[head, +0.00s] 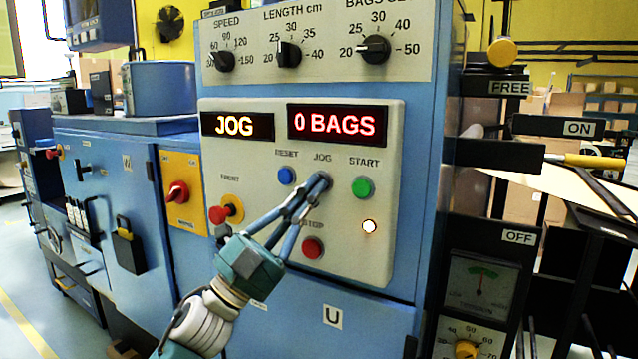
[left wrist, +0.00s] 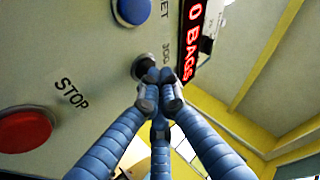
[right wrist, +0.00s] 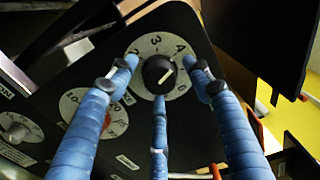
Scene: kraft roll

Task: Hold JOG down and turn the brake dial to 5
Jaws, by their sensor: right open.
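The dark JOG button (left wrist: 143,68) is on the control panel (head: 360,245), partly hidden by my left gripper (head: 322,183). In the left wrist view the gripper's fingertips (left wrist: 160,78) are together, empty, and appear to touch the button. The left display (head: 236,125) reads JOG. The 5 is hidden behind a finger. My right gripper (right wrist: 161,85) is open, its fingers spread around the dial; contact is unclear. The head view does not show it.
The blue RESET button (head: 287,176), green START button (head: 362,187) and red STOP button (head: 312,248) are close around the left fingers. A red knob (head: 225,211) is at left. Another dial (right wrist: 108,118) lies beside the brake dial.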

